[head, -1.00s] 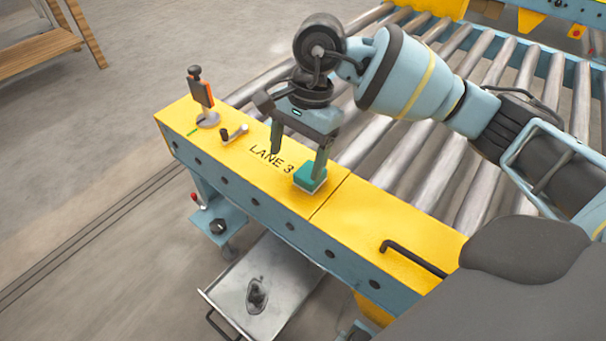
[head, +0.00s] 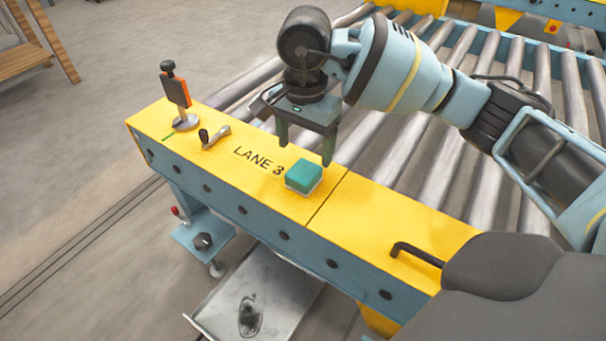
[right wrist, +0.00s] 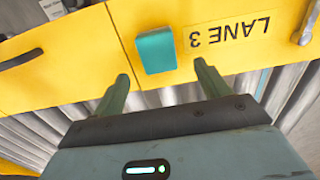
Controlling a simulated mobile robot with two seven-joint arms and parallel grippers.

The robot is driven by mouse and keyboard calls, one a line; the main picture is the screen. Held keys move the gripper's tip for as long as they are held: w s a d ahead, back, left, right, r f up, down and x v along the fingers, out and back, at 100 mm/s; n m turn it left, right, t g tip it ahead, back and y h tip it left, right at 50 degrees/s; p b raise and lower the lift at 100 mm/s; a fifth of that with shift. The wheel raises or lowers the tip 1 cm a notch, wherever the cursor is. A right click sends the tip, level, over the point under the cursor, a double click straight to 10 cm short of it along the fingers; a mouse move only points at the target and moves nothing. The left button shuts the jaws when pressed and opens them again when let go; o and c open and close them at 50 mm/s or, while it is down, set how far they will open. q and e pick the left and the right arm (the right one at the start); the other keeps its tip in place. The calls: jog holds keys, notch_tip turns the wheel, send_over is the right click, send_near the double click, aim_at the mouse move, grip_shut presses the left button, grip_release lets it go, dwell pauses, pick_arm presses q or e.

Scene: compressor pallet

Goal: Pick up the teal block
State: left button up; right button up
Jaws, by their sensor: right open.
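The teal block (head: 304,177), with a pale lower edge, sits on the yellow top of the lane rail (head: 375,203), just right of the "LANE 3" lettering. My right gripper (head: 305,157) is open and empty, just behind the block on the roller side. In the right wrist view, the teal block (right wrist: 156,51) lies beyond the fingertips of my right gripper (right wrist: 162,70), roughly in line with the gap between them. The gripper does not appear to touch the block. My left gripper is not in view.
An orange-and-black upright device (head: 176,92) and a small crank lever (head: 214,137) stand on the rail's left part. A black bar handle (head: 416,254) is on its right part. Metal rollers (head: 445,170) lie behind. A metal tray (head: 262,290) is below the rail.

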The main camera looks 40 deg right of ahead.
aim_at(304, 170)
jog(key=shift+s+a+f+b, duration=0.1)
jog(key=shift+f+b, duration=0.6)
jog(key=shift+f, duration=1.05)
jog(key=shift+s+a+f+b, duration=0.1)
jog(key=shift+f+b, duration=0.6)
jog(key=shift+f, duration=1.05)
jog(key=shift+c, duration=0.2)
jog(key=shift+r, duration=0.1)
jog(key=c, duration=1)
jog(key=shift+c, duration=0.2)
jog(key=shift+r+p, duration=0.4)
jog(key=shift+r, duration=0.25)
notch_tip(304, 170, up, 3)
jog(key=shift+f+p, duration=0.2)
jog(key=shift+p, duration=0.4)
jog(key=s+a+r+p, duration=0.1)
jog(key=s+a+p, duration=0.3)
jog(key=s+a, duration=0.6)
jog(key=shift+s+a, duration=0.3)
jog(key=shift+s, duration=0.75)
